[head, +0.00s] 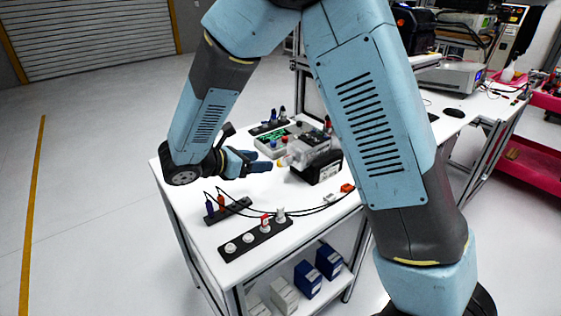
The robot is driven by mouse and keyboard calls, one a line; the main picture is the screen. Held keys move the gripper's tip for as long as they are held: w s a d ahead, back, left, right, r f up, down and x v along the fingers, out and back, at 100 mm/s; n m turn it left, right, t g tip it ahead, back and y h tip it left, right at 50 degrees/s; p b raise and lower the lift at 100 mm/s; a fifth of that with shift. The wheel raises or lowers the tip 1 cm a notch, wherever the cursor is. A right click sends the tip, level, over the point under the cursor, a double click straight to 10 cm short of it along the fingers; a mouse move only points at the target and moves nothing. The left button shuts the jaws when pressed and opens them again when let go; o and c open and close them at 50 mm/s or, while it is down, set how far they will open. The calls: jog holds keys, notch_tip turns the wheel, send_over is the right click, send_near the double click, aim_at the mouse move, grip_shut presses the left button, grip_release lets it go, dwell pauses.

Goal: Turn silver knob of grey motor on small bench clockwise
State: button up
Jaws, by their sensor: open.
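The small bench (190,190) has a white top. On its right half a grey motor (308,148) sits on a black block (325,168). A small pale knob-like end (284,161) sticks out of the motor's left side toward my gripper; its silver colour is hard to make out at this size. My gripper (265,160) is open, above the bench top just left of that end. The fingers point right toward it, and a small gap seems to lie between them. Nothing shows between the fingers. My arm's near link passes just right of the motor.
A board with coloured knobs and green parts (285,137) lies behind the motor. Power strips with plugs (256,240) and black cables lie in front. A small orange piece (347,188) sits near the right edge. The floor at left is clear.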

aim_at(283, 161)
jog(key=x, duration=0.9)
jog(key=shift+w+d+f, duration=0.15)
jog(key=shift+w+d, duration=0.1)
jog(key=shift+d, duration=0.05)
jog(key=c, duration=1)
jog(key=shift+n, duration=0.4)
jog(key=shift+c, duration=0.2)
jog(key=o, duration=1)
jog(key=shift+o, duration=0.2)
jog(key=v, duration=1.3)
jog(key=shift+a, duration=0.5)
